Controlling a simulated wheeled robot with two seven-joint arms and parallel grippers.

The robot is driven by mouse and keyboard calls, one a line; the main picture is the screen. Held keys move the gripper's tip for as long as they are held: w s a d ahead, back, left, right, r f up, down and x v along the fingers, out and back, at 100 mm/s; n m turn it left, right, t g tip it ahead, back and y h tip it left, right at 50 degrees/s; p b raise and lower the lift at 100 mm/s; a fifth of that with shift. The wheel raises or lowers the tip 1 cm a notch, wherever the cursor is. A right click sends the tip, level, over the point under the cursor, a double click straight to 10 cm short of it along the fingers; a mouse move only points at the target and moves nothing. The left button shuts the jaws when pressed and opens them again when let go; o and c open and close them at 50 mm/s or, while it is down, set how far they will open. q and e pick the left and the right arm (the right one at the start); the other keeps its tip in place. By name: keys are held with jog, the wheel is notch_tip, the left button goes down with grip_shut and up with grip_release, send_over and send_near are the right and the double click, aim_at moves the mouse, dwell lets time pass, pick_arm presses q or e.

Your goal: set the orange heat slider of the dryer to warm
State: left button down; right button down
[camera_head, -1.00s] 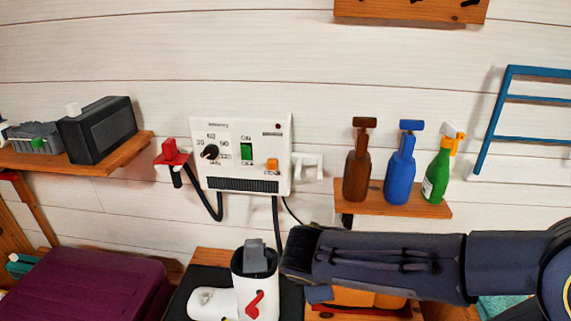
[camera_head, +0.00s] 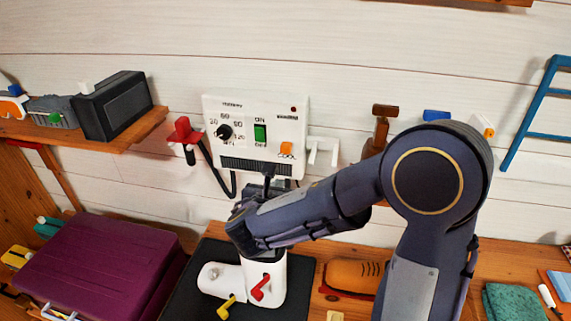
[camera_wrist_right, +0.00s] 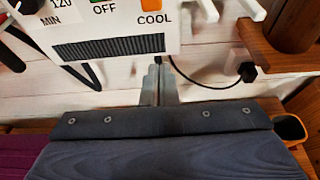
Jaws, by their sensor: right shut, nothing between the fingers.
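The dryer is a white box (camera_head: 212,152) on the wall with a dark knob, a green switch and a dark vent grille. Its orange heat slider (camera_head: 286,148) is at the lower right of the front. In the right wrist view the slider (camera_wrist_right: 152,14) is cut by the top edge and sits just above the word COOL. My right gripper (camera_wrist_right: 160,72) is shut and empty, its thin fingers just below the dryer's lower edge in that view, left of the slider in the head view. Contact cannot be told. My left gripper is not in view.
A red nozzle (camera_head: 184,131) with a black hose hangs left of the dryer, a white hook (camera_head: 323,150) right of it. A brown bottle (camera_head: 378,135) stands partly behind my right arm. A white mug-like holder (camera_head: 277,282) with red lever stands on a black mat below.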

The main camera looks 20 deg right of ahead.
aim_at(290, 136)
jog(key=p+x, duration=0.2)
jog(key=x, duration=0.8)
jog(key=shift+d+r, duration=0.1)
jog(key=shift+r, duration=0.05)
notch_tip(290, 136, up, 3)
jog(key=shift+f+p, duration=0.1)
jog(key=shift+p, duration=0.95)
jog(key=shift+s+r, duration=0.15)
jog(key=shift+r, duration=0.25)
notch_tip(290, 136, up, 5)
jog(key=p, duration=0.2)
jog(key=shift+r+p, duration=0.25)
jog(key=shift+p, duration=0.1)
jog(key=shift+r, duration=0.3)
